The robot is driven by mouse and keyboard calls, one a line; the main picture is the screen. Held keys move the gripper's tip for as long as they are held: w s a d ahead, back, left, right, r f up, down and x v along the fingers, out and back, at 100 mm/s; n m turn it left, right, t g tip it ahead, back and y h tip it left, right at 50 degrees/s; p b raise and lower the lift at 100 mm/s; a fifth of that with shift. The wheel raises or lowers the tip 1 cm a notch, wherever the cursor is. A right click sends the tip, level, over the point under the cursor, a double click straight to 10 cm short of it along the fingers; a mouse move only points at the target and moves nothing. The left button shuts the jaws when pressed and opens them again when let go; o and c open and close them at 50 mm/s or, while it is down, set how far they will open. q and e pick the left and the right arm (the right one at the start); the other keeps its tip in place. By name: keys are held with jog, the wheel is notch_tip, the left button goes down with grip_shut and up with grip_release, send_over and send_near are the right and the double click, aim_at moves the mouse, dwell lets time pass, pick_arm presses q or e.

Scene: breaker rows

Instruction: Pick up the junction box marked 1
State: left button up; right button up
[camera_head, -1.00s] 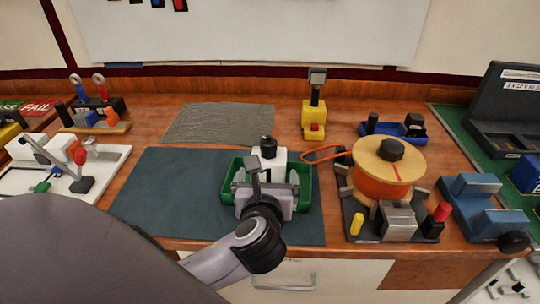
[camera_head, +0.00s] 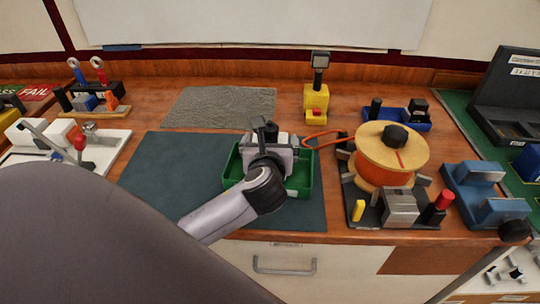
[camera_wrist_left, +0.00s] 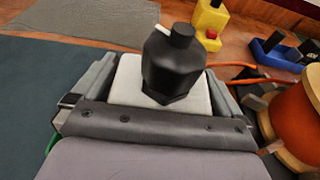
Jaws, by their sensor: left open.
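The junction box is a white block with a black knob-like top, and its white body shows in the left wrist view (camera_wrist_left: 130,82). In the head view its black top (camera_head: 271,131) shows just behind my left gripper, which hides most of the box. It sits in a green tray (camera_head: 298,191) on a dark mat. My left gripper (camera_head: 268,152) is open, with one finger on each side of the white body. I cannot tell whether the fingers touch it. The mark on the box is hidden now. My right gripper is not in view.
An orange cable spool (camera_head: 388,160) stands right of the tray, its orange cable reaching toward the tray. A yellow device (camera_head: 316,100) stands behind. A blue vise-like block (camera_head: 485,190) is farther right. The dark mat (camera_head: 165,175) is clear on the left.

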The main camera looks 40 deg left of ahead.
pick_arm(q)
jog(key=c, duration=1)
jog(key=shift+r, duration=0.1)
jog(key=shift+c, duration=0.8)
